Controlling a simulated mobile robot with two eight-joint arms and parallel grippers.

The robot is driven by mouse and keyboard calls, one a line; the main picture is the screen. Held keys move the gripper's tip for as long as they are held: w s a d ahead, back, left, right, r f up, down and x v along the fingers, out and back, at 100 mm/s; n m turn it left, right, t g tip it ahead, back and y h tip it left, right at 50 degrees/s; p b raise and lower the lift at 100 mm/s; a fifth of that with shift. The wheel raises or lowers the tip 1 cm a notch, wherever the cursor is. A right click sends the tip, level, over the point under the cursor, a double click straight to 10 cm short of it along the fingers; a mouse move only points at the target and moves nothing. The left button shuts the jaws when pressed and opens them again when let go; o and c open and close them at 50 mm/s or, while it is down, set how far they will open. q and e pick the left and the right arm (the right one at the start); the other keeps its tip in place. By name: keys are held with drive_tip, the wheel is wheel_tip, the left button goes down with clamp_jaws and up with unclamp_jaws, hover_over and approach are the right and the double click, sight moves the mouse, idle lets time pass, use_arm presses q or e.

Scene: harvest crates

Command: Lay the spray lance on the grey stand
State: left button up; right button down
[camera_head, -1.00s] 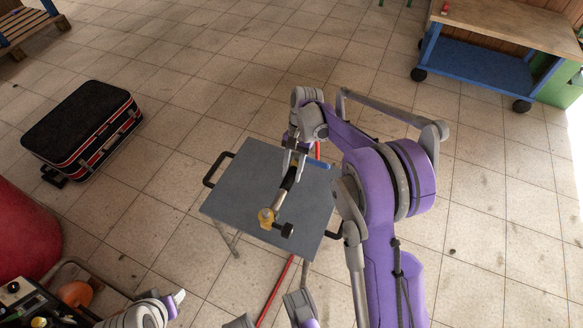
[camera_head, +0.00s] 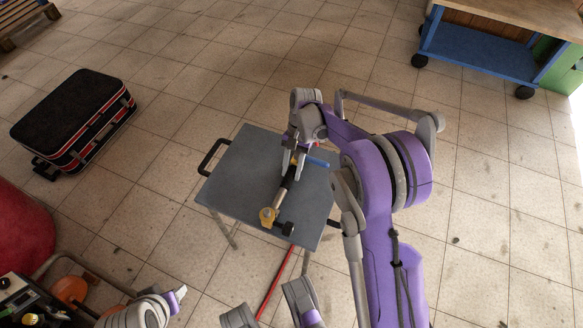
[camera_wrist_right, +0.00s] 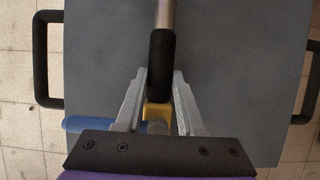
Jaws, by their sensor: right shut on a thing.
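The spray lance has a yellow end (camera_head: 268,216), a metal shaft (camera_head: 277,203) and black parts, and lies over the grey stand (camera_head: 240,170) in the head view. My right gripper (camera_head: 294,165) is shut on the spray lance near a blue part (camera_head: 317,162). In the right wrist view the fingers (camera_wrist_right: 158,90) flank a yellow piece (camera_wrist_right: 157,112) below a black grip (camera_wrist_right: 162,65), with the shaft running off the top. The stand's top (camera_wrist_right: 225,60) fills the background there. I cannot tell whether the lance touches it.
The stand has black side handles (camera_head: 213,157) and thin legs. A red strip (camera_head: 275,285) runs on the floor near it. A black and red suitcase (camera_head: 75,118) lies at left. A blue wheeled bench (camera_head: 478,50) stands at upper right. Open tiled floor lies between.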

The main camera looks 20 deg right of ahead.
drive_tip(key=shift+c, duration=2.2)
unclamp_jaws()
drive_tip(key=p+v, duration=0.2)
drive_tip(key=v, duration=0.9)
drive_tip(key=shift+a, duration=0.1)
